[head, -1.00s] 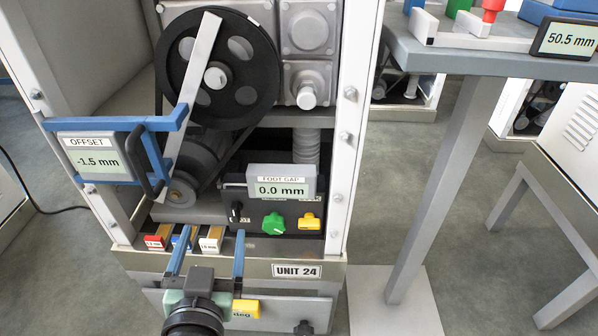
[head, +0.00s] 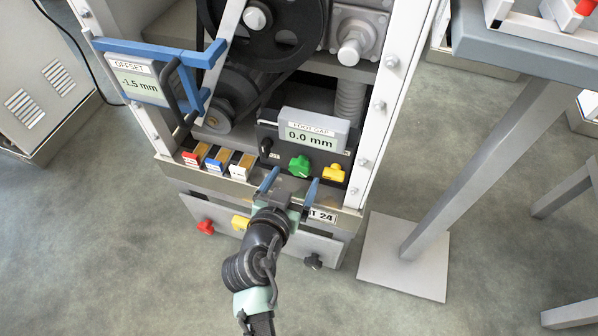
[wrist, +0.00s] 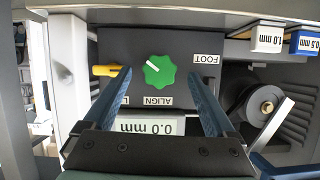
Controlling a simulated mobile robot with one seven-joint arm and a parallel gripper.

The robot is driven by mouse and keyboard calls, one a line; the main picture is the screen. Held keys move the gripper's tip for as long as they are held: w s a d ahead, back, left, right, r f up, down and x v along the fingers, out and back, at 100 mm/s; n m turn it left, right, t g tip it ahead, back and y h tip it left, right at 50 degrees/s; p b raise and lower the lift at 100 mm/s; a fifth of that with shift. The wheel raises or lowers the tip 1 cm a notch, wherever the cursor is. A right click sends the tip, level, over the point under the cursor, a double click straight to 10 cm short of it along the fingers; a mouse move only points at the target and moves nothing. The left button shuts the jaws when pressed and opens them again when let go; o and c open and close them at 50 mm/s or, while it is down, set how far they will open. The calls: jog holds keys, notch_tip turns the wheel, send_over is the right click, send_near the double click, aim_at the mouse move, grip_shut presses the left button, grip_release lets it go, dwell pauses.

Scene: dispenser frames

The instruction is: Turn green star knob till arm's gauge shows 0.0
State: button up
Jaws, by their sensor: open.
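The green star knob (head: 300,166) sits on the dark panel below the foot gap gauge (head: 312,137), which reads 0.0 mm. In the wrist view the knob (wrist: 158,71) has a white pointer mark and an ALIGN label beside it. The offset gauge (head: 135,78) on the blue arm at the left reads -1.5 mm. My gripper (head: 292,178) is open and empty, in front of the panel just below the knob. In the wrist view its two blue fingers lie to either side of the knob, apart from it.
A yellow knob (head: 334,173) is right of the green one, a black knob (head: 266,146) left. Red, blue and white labelled blocks (head: 241,165) stand left along the ledge. A drawer front with a red knob (head: 206,227) is below. A table post stands right; the floor in front is open.

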aim_at(299, 172)
jog(key=shift+b+x, duration=0.5)
jog(key=shift+x, duration=1.6)
jog(key=c, duration=1.3)
jog(key=shift+c, duration=0.2)
jog(key=n+h+b, duration=0.1)
jog(key=n+h, duration=0.1)
jog(key=n, duration=0.2)
jog(key=shift+g+h, duration=0.3)
jog(key=n+h+b, duration=0.1)
jog(key=n+h, duration=0.1)
jog(key=n, duration=0.2)
jog(key=shift+d+h+b, duration=0.1)
jog(key=shift+h+b, duration=0.2)
